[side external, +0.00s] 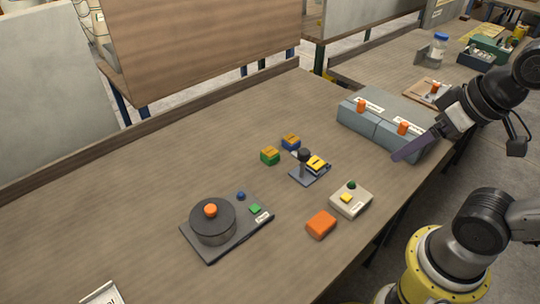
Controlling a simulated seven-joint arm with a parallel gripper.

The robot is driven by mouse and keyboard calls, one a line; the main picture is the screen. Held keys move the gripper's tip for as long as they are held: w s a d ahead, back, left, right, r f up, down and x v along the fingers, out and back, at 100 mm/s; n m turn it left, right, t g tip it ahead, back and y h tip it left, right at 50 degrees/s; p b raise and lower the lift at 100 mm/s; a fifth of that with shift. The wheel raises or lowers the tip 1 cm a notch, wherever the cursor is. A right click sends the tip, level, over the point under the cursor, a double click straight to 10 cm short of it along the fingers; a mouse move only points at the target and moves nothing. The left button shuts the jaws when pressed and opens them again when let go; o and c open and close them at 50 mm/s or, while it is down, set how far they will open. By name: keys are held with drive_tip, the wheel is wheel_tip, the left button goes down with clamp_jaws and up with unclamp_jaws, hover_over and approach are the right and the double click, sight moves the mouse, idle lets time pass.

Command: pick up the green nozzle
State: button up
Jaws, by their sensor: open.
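A small green block with a tan top (270,157), which I take as the green nozzle, stands on the wooden table near the middle. A similar blue block (291,142) stands just behind it to the right. A yellow-topped one (317,164) sits on a small grey stand with a black post (304,157). My gripper (401,154) is at the right, in front of the grey-blue case and well away from the green block. It is open and appears empty. Its fingers overlap in this view, so the gap is hidden.
A grey-blue case with orange latches (380,122) is close to my gripper. A white box with a green knob (351,202) and an orange block (321,224) lie nearer. A dark round device (212,222) sits on a plate at left. The table's left part is mostly clear.

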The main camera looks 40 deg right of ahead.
drive_tip(key=w+a+r+m+g, duration=0.1)
drive_tip(key=w+r+m, duration=0.45)
drive_tip(key=w, duration=0.25)
drive_tip(key=w+r+m, duration=0.4)
drive_tip(key=w+m, duration=0.3)
drive_tip(key=w, duration=0.1)
drive_tip(key=m+g, duration=0.4)
drive_tip(key=g, duration=0.1)
hover_over(270, 151)
drive_tip(key=f, duration=2.4)
drive_tip(key=shift+w+d+f, duration=0.1)
drive_tip(key=shift+w+d, duration=0.15)
drive_tip(key=shift+w, duration=0.15)
drive_tip(key=f, duration=0.5)
drive_tip(key=shift+s+a, duration=0.25)
drive_tip(key=shift+s, duration=0.15)
drive_tip(key=shift+f, duration=0.6)
drive_tip(key=shift+r, duration=0.1)
clamp_jaws()
